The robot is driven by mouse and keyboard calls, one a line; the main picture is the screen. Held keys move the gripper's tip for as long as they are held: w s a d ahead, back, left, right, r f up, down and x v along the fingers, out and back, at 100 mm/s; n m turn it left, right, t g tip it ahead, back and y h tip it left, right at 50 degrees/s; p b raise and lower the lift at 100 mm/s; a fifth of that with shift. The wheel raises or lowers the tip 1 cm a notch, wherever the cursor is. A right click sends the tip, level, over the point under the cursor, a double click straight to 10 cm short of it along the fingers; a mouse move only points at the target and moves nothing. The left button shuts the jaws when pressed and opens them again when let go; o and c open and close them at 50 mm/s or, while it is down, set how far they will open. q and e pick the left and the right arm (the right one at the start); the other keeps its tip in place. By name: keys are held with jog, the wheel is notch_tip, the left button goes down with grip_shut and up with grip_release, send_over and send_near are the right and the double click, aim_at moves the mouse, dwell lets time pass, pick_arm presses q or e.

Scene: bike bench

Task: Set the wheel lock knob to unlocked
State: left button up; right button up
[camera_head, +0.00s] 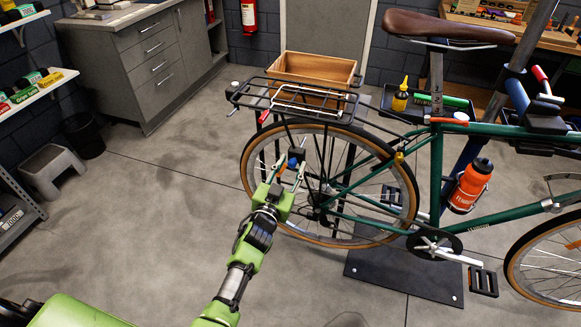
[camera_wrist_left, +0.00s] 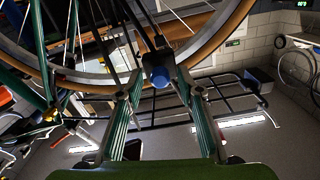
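The rear wheel (camera_head: 252,160) belongs to a green bicycle on a stand. A small black block with a blue knob (camera_head: 292,162) sits at the wheel's left side; I take this to be the wheel lock. The blue knob (camera_wrist_left: 161,77) also shows in the left wrist view, on its black block below the rim. My left gripper (camera_head: 289,170) is open, its fingers pointing at the lock. In the wrist view the left gripper's fingertips (camera_wrist_left: 160,88) stand either side of the knob, with gaps visible. The knob's setting cannot be read. My right gripper is not seen.
A black rear rack (camera_head: 300,98) is above the wheel, with a wooden box (camera_head: 313,70) behind it. The black stand plate (camera_head: 400,275) lies on the floor. A grey step stool (camera_head: 52,170) and a bin (camera_head: 84,135) are at left. Floor left of the wheel is clear.

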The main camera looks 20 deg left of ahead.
aim_at(291, 166)
pick_arm(q)
grip_shut()
jog(key=s+p, duration=0.1)
jog(key=s, duration=0.1)
jog(key=s+p, duration=0.1)
jog(key=s, duration=0.2)
jog(key=shift+s+a+f, duration=0.1)
jog(key=shift+s+f, duration=0.1)
jog(key=shift+o, duration=0.7)
grip_release()
jog(key=shift+s, duration=0.1)
jog(key=shift+s+r, duration=0.1)
jog(key=shift+r, duration=0.05)
jog(key=s, duration=1.2)
jog(key=shift+a, duration=0.2)
